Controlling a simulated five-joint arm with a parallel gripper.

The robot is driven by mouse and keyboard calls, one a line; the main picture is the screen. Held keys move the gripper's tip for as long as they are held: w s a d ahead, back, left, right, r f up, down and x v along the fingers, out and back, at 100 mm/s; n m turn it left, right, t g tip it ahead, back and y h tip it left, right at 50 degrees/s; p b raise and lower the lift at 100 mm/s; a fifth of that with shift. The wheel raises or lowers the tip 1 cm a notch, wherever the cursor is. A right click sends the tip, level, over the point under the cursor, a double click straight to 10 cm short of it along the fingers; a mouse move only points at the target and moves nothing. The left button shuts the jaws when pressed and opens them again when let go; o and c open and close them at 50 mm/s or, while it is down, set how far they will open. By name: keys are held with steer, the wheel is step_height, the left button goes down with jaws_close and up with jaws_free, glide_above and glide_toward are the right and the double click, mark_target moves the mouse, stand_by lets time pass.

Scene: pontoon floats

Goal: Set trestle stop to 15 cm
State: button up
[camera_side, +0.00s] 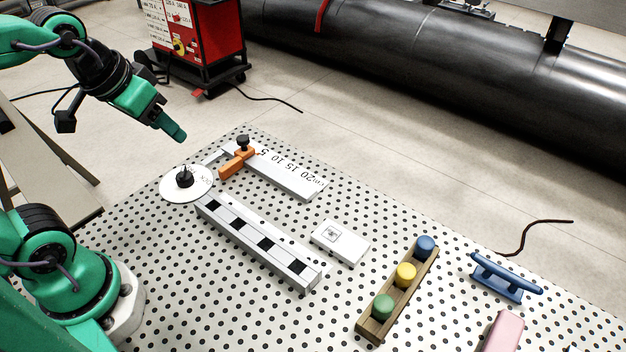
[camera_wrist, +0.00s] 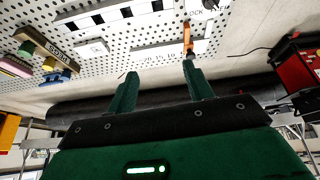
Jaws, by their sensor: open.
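The trestle stop (camera_side: 232,165) is an orange block with a black knob on top. It sits at the left end of a white scale bar (camera_side: 297,184), beyond the 5 mark; the printed numbers run 5, 10, 15, 20 toward the right. In the wrist view the orange stop (camera_wrist: 187,38) shows above the right finger's tip, and the bar lies past the fingers. My gripper (camera_side: 177,133) is above and to the left of the stop, apart from it. In the wrist view the two green fingers (camera_wrist: 160,69) are spread with nothing between them.
A white disc (camera_side: 171,187) with a black knob stands left of the stop. A black-and-white striped bar (camera_side: 229,226), a white block (camera_side: 340,243), a wooden rack (camera_side: 372,327) of coloured pegs, a blue cleat (camera_side: 507,277) and a pink block (camera_side: 503,332) share the perforated table.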

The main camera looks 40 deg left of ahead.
steer(key=w+a+n+g, duration=0.1)
steer(key=w+a+n, duration=0.1)
steer(key=w, duration=0.5)
steer(key=n+g, duration=0.4)
steer(key=n, duration=0.2)
glide_above(243, 138)
step_height(243, 138, down, 12)
steer(key=shift+a+r, duration=0.1)
steer(key=shift+f, duration=3.9)
jaws_close()
